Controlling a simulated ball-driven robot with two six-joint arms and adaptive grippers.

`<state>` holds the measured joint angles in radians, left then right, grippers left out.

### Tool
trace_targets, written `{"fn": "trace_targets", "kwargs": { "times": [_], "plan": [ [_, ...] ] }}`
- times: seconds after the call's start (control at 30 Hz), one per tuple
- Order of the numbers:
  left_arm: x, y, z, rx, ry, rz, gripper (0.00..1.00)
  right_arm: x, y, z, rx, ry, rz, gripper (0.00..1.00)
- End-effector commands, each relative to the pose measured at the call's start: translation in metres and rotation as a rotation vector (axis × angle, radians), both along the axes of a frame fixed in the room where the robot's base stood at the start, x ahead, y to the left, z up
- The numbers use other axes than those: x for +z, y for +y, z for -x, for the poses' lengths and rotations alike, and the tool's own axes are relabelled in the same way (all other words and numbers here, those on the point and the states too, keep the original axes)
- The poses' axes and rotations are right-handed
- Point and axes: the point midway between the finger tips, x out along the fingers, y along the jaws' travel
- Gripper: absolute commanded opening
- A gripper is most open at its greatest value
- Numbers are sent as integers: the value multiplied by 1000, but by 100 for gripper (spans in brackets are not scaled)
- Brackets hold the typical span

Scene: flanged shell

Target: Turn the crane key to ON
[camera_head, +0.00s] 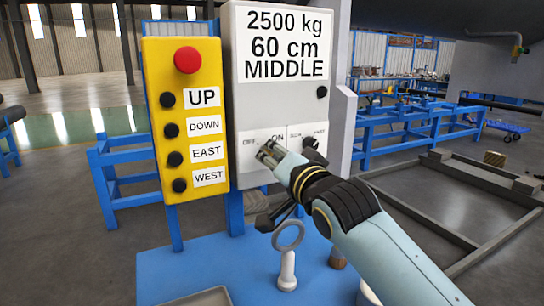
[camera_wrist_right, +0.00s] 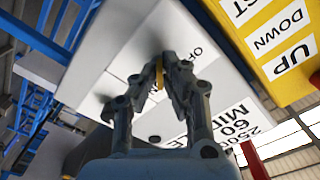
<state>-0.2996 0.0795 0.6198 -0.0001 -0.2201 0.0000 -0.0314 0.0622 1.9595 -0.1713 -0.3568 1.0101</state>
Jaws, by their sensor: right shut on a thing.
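The grey control box (camera_head: 282,100) stands upright with "2500 kg 60 cm MIDDLE" on its front. Its lower left panel carries the OFF and ON labels. My right gripper (camera_head: 266,152) reaches up to this panel from the lower right, with its fingertips between and just below the labels. In the head view the fingers hide the key. In the right wrist view my right gripper (camera_wrist_right: 159,84) is shut on a small yellowish piece, the crane key (camera_wrist_right: 159,72), against the panel. Which way the key points is unclear. My left gripper is out of view.
A yellow button panel (camera_head: 187,120) with a red knob (camera_head: 187,60) stands directly left of the box. A black knob (camera_head: 310,143) sits right of my gripper. A ring on a white stand (camera_head: 289,262) rises from the blue base (camera_head: 185,267) below.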

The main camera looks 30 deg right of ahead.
Motion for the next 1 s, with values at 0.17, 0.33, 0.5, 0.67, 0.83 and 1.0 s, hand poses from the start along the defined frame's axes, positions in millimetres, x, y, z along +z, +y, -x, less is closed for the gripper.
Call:
{"fn": "trace_targets", "kwargs": {
  "times": [0.17, 0.33, 0.5, 0.67, 0.83, 1.0],
  "plan": [
    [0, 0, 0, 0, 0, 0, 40, -2, 0, 0, 0, 4, 0, 0],
    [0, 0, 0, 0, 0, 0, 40, -2, 0, 0, 0, 4, 1, 16],
    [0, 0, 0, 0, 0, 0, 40, -1, 0, 0, 0, 3, 1, 29],
    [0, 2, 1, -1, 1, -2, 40, -1, 0, 0, 0, 1, 1, 29],
    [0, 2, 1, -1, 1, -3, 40, -2, 1, 12, 0, 3, 2, 29],
    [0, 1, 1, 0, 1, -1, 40, -2, 3, 47, 0, 4, 3, 29]
  ]
}}
